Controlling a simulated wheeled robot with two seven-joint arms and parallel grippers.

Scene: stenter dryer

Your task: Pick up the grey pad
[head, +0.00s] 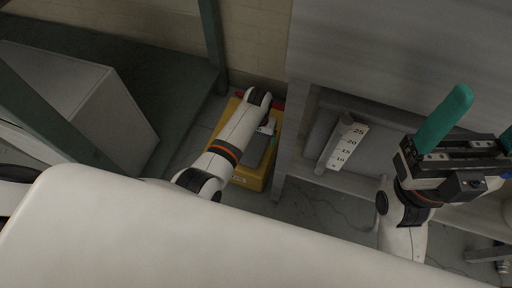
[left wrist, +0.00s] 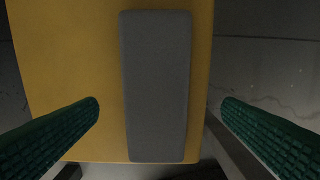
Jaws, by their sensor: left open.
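The grey pad (left wrist: 157,60) is a long flat block with rounded corners. It lies on a yellow surface (left wrist: 70,60) in the left wrist view. In the head view the pad (head: 257,152) shows on the yellow box, partly hidden by my left arm. My left gripper (left wrist: 160,103) is open, with one green finger on each side of the pad and gaps between. I cannot tell its exact height above the pad. My right gripper (head: 477,130) is at the right of the head view, its teal fingers apart and nothing between them, far from the pad.
The yellow box (head: 247,181) stands on the floor between a dark green frame (head: 185,100) and a grey machine cabinet (head: 380,50). A scale marked with numbers (head: 343,145) sits in the cabinet's recess. A pale box (head: 110,110) is at left. Bare floor (head: 310,205) lies right of the yellow box.

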